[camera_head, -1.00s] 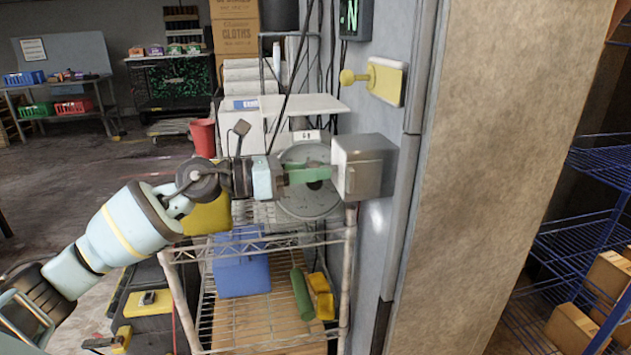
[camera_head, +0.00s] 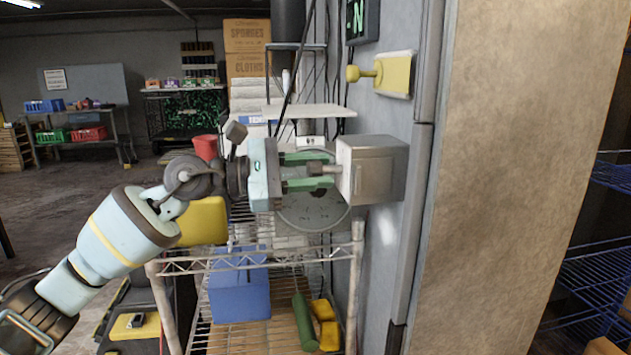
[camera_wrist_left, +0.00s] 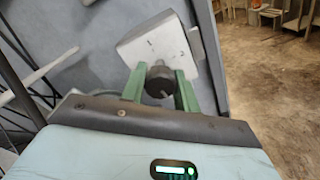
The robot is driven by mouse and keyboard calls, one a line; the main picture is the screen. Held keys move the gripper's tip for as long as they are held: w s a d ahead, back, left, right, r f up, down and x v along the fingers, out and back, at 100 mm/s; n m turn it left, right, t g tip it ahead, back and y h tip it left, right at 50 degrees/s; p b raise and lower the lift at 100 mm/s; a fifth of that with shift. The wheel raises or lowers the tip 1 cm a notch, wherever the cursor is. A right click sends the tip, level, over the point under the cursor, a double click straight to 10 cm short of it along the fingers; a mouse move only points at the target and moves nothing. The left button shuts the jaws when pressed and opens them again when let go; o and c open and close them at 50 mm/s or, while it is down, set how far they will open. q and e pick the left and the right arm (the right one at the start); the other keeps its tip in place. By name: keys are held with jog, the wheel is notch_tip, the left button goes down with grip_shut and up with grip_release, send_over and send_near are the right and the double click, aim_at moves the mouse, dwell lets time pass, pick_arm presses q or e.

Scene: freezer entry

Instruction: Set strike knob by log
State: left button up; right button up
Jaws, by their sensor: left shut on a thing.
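A grey metal strike box (camera_head: 372,170) is mounted on the wall edge beside the door frame. Its short dark knob (camera_head: 318,168) sticks out to the left. My left gripper (camera_head: 322,170) reaches it from the left, with one green finger above the knob and one below, shut on it. In the left wrist view the dark knob (camera_wrist_left: 160,80) sits between the two green fingers (camera_wrist_left: 160,90), in front of the pale box face (camera_wrist_left: 155,42). A small label with dark figures (camera_head: 311,141) shows behind the gripper; I cannot tell whether it is the log. My right gripper is not in view.
A yellow plate with a knob (camera_head: 395,75) and a dark display (camera_head: 362,20) are on the wall above. A wire rack (camera_head: 255,262) with a blue box (camera_head: 240,296) stands below my arm. Blue shelves (camera_head: 600,250) are beyond the wall at right.

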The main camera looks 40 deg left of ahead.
aim_at(308, 173)
pick_arm(q)
jog(key=shift+m+b, duration=0.3)
jog(key=shift+m, duration=0.2)
jog(key=o, duration=1)
jog(key=shift+c, duration=0.2)
jog(key=shift+s+a+f, duration=0.1)
jog(key=shift+s+a, duration=0.25)
jog(key=b+v, duration=0.2)
jog(key=v, duration=0.1)
jog(key=shift+s+a, duration=0.2)
jog(key=shift+b+v, duration=0.65)
jog(key=shift+v, duration=1)
